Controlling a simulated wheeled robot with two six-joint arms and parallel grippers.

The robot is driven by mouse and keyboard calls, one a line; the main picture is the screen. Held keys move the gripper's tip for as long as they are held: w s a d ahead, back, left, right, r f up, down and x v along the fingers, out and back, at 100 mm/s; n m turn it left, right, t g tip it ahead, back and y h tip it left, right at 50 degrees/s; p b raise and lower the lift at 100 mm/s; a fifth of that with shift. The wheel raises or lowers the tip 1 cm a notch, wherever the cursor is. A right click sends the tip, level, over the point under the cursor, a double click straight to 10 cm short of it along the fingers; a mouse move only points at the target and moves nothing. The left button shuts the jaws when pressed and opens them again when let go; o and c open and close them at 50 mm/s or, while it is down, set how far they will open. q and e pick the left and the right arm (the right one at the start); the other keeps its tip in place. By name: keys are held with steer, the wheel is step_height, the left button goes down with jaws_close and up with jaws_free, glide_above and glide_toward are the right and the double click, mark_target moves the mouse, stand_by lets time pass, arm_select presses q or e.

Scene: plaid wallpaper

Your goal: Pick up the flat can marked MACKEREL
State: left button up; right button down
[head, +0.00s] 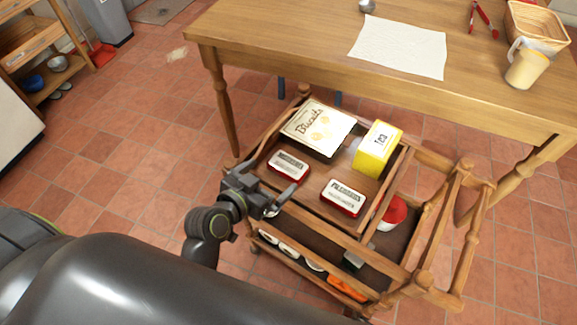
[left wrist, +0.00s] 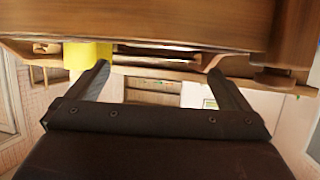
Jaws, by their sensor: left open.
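Two flat red cans with pale labelled lids lie on the top shelf of the wooden cart. The left flat can (head: 289,165) is nearer my left arm, and the right flat can (head: 343,197) lies near the front rail. The lettering is too small to tell which one is marked MACKEREL. My left gripper (head: 279,193) is open at the cart's left side, close to the left can and apart from both cans. In the left wrist view its fingers (left wrist: 157,72) are spread with nothing between them; no can shows clearly there. My right gripper is not in view.
A biscuit tin (head: 318,128) and a yellow tea box (head: 377,147) stand behind the cans; a yellow box also shows in the left wrist view (left wrist: 85,58). The cart's wooden rail (head: 320,228) borders the shelf. A large table (head: 290,40) stands behind the cart.

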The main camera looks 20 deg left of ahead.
mark_target(290, 161)
arm_select(q)
steer(key=x, duration=0.6)
steer(key=shift+w+f, duration=0.1)
steer(key=shift+w, duration=0.15)
steer(key=b+x, duration=0.1)
steer(key=x, duration=0.2)
steer(key=shift+w+d+f, duration=0.1)
steer(key=shift+w+d, duration=0.1)
steer(key=shift+w, duration=0.05)
steer(key=shift+w+d+f, duration=0.1)
steer(key=shift+w+f, duration=0.05)
steer(key=shift+w, duration=0.2)
steer(key=c, duration=0.7)
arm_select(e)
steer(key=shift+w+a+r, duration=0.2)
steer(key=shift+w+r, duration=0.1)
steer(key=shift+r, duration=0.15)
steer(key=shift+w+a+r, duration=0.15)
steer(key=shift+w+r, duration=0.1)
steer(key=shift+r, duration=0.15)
